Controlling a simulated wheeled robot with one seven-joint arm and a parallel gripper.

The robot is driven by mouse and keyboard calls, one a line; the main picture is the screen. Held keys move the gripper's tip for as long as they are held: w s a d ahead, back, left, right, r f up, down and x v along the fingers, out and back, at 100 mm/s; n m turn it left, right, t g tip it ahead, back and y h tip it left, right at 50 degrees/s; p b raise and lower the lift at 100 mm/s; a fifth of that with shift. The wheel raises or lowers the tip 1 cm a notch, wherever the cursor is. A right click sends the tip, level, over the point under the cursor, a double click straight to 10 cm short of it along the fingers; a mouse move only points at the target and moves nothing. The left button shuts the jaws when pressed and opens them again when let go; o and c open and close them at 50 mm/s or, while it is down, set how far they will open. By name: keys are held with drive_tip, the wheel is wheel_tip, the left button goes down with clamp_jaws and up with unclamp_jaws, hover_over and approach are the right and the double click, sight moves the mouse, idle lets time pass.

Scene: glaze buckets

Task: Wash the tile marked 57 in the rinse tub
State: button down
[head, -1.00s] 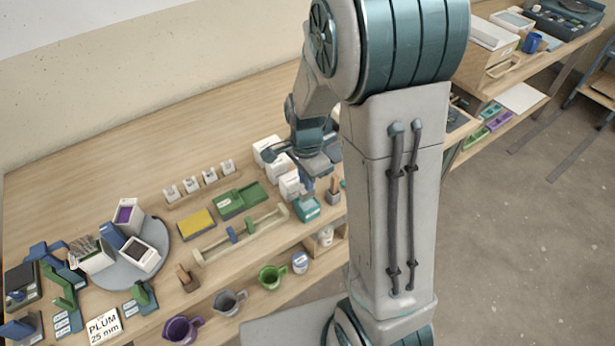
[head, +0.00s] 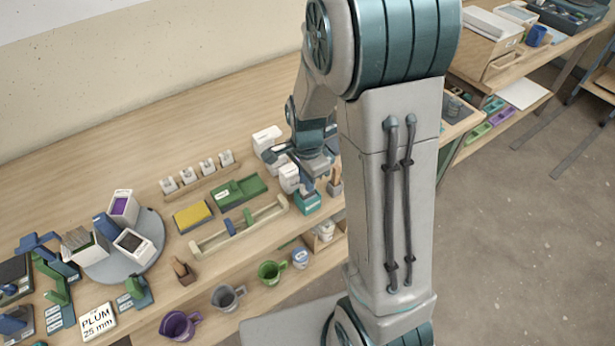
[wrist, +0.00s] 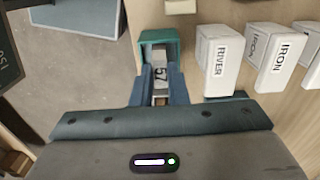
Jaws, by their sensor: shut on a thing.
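The tile marked 57 (wrist: 160,76) is between the two fingers of my gripper (wrist: 162,88) in the wrist view, its number facing the camera. My gripper is shut on it. A small teal open-topped box (wrist: 142,50) lies just beyond the fingertips and the tile overlaps its opening in the picture. I cannot tell whether the tile is in it or above it. In the head view my gripper (head: 308,184) is over the same teal box (head: 307,204) at the bench's front edge; the tile is hidden there. No tub is clearly marked as the rinse tub.
White containers labelled RIVER (wrist: 217,60) and IRON (wrist: 281,65) stand close to the right of my gripper in the wrist view. A wooden rail (head: 240,230), a yellow block (head: 192,217) and a green tray (head: 238,192) are left of it in the head view.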

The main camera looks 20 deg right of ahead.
drive_tip(key=shift+f+b, duration=0.85)
drive_tip(key=shift+f, duration=0.45)
drive_tip(key=shift+r, duration=0.15)
